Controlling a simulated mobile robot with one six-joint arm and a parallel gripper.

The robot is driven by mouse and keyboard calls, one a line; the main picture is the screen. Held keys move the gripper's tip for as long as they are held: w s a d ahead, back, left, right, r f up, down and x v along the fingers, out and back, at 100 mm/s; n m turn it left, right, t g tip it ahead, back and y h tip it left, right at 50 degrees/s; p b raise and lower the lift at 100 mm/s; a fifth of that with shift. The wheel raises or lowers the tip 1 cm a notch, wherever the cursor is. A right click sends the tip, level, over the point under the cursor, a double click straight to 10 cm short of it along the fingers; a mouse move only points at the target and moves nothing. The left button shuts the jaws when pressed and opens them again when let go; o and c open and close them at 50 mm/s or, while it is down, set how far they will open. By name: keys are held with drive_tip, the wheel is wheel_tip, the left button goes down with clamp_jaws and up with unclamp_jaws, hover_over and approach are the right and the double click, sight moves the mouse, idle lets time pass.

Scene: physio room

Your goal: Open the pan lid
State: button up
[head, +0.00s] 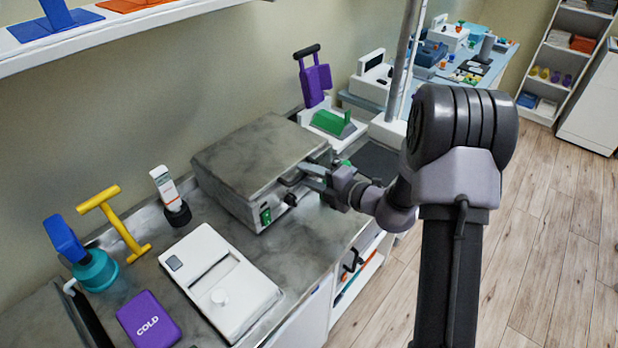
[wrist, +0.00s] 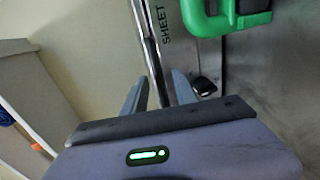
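The pan (head: 240,205) is a grey metal box on the counter, with a flat mottled lid (head: 260,160) lying closed on top. A metal bar (wrist: 148,40) runs along its front in the wrist view, beside a face lettered "SHEET". A green part (head: 265,215) and a black knob (head: 291,199) sit on the front; the green part (wrist: 225,15) and knob (wrist: 205,87) also show in the wrist view. My gripper (head: 306,174) is at the right end of the front. In the wrist view its fingers (wrist: 158,82) are apart, with the bar between them; contact is unclear.
A white device (head: 220,285), purple COLD pack (head: 148,320), yellow T-shaped tool (head: 115,220) and teal-and-blue item (head: 95,270) lie left on the counter. A white bottle (head: 165,185) stands beside the box. A green-and-white device (head: 335,122) stands behind. A shelf (head: 110,38) overhangs upper left.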

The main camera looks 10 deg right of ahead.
drive_tip(key=shift+c, duration=0.4)
clamp_jaws()
idle(0.9)
